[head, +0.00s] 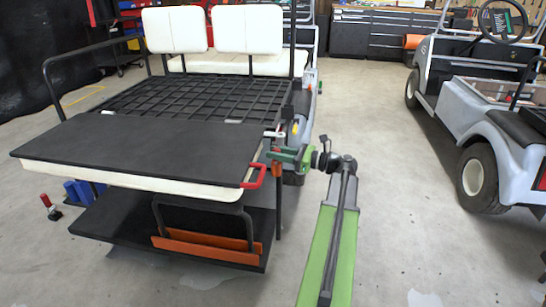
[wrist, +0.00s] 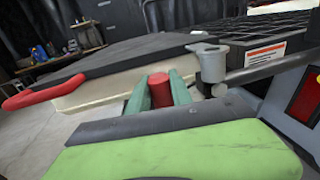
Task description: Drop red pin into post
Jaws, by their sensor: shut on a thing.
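My gripper (head: 284,155) is at the right corner of the cart's rear deck, with its green fingers closed. In the wrist view the fingers (wrist: 158,93) are shut on the red pin (wrist: 160,89), a short upright cylinder. In the head view the pin cannot be told clearly from an orange-red piece just under the fingers. A grey upright cylinder (wrist: 212,63), which looks like the post socket, stands to the right of the pin in the wrist view, apart from it. A pale fitting shows just above my gripper in the head view (head: 274,134).
The black deck board (head: 130,150) has a red handle (head: 254,177) close left of my gripper. A black grid rack (head: 190,98) and white seats (head: 249,29) are behind. Another cart (head: 480,140) stands right. The floor between the carts is clear.

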